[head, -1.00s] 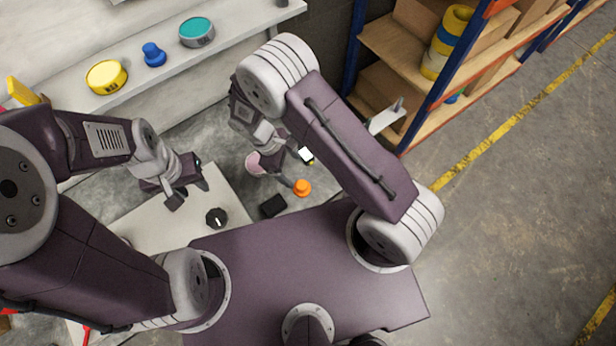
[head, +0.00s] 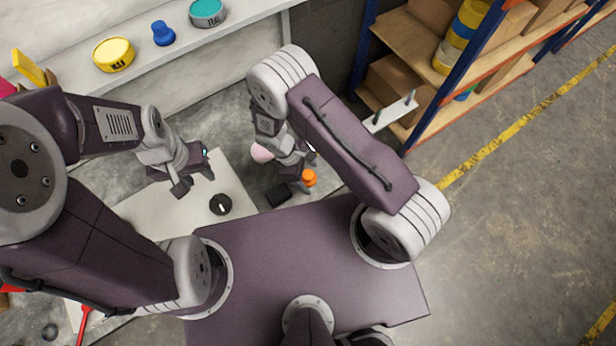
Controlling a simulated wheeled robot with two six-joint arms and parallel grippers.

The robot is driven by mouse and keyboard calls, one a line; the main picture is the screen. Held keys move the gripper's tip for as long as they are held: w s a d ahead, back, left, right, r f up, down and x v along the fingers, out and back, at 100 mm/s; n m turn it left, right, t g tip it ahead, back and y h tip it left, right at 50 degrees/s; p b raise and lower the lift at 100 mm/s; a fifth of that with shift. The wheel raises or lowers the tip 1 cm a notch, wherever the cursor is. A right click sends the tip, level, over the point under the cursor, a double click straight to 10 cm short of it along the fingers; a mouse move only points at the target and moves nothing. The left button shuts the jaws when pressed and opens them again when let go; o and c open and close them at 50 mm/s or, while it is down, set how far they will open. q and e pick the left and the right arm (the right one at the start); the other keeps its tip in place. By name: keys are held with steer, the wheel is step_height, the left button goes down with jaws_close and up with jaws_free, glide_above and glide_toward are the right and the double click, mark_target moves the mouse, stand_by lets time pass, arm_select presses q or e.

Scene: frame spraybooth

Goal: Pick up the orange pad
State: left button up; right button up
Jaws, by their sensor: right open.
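The orange pad (head: 309,178) is a small orange piece low in the gap beside my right arm in the head view. My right gripper (head: 302,176) is open and points down right at the pad. One finger covers part of the pad's left side; I cannot tell whether the pad sits between the fingers or touches them. My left gripper (head: 194,182) is open and empty, over the pale work surface (head: 150,230) well to the left of the pad.
A black block (head: 278,194) lies just left of the pad, and a round black knob (head: 220,204) further left. A pink round thing (head: 262,153) is partly hidden behind my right gripper. Yellow (head: 113,54), blue (head: 163,33) and teal (head: 207,12) items stand on a back ledge.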

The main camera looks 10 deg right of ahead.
mark_target(312, 175)
steer(key=c, duration=1.5)
steer(key=shift+o, duration=0.2)
step_height(312, 175, up, 4)
steer(key=shift+r+p, duration=0.15)
steer(key=shift+p, duration=0.45)
steer(key=s+d+r, duration=0.3)
steer(key=s+r, duration=0.3)
steer(key=s, duration=0.5)
steer(key=shift+s+r+p, duration=0.2)
steer(key=shift+r+p, duration=0.15)
steer(key=shift+p, duration=0.05)
steer(key=o, duration=0.4)
steer(key=shift+c, duration=1.1)
